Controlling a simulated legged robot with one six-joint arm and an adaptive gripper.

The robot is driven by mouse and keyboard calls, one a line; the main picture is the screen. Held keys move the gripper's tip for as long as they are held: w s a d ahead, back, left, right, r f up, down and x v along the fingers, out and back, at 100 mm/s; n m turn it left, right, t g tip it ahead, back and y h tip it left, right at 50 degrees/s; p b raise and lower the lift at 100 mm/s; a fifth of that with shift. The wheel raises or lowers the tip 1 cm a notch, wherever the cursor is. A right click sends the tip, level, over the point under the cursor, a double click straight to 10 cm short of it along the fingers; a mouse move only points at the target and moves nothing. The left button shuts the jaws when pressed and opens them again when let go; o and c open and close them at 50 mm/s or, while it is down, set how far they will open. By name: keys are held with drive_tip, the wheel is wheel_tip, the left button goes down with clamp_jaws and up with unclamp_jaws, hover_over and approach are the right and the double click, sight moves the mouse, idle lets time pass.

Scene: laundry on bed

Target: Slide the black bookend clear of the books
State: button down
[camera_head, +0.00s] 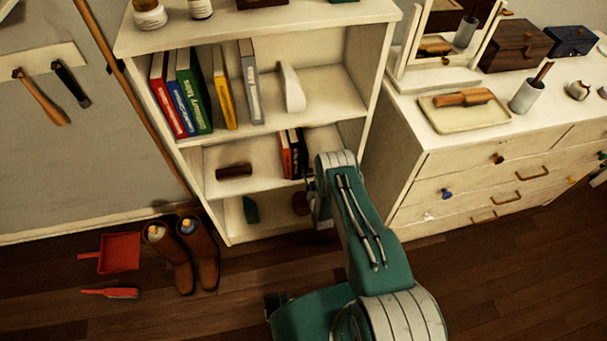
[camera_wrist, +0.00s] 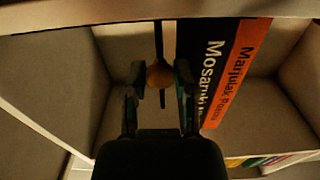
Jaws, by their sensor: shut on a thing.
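The black bookend (camera_wrist: 158,38) shows edge-on in the wrist view as a thin dark upright strip with a round brown knob (camera_wrist: 159,74). My gripper (camera_wrist: 160,80) is shut on the knob, with one finger on each side. A black book (camera_wrist: 205,60) and an orange book (camera_wrist: 238,70) stand to the right of the bookend in that view. A narrow pale gap shows between the bookend and the black book. In the head view the orange book (camera_head: 285,155) and black book (camera_head: 296,153) stand on the middle shelf; my arm hides most of the gripper and bookend.
A dark brown object (camera_head: 234,171) lies on the same shelf, left of the books. The white bookcase's right side panel (camera_head: 365,70) stands close to my arm. Several books (camera_head: 183,95) and a white bookend (camera_head: 291,88) stand on the shelf above.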

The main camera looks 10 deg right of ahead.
drive_tip(key=d, duration=0.9)
drive_tip(key=shift+d, duration=0.3)
drive_tip(key=shift+w+r, duration=0.15)
drive_tip(key=shift+c, duration=2)
unclamp_jaws()
drive_tip(key=shift+d, duration=0.15)
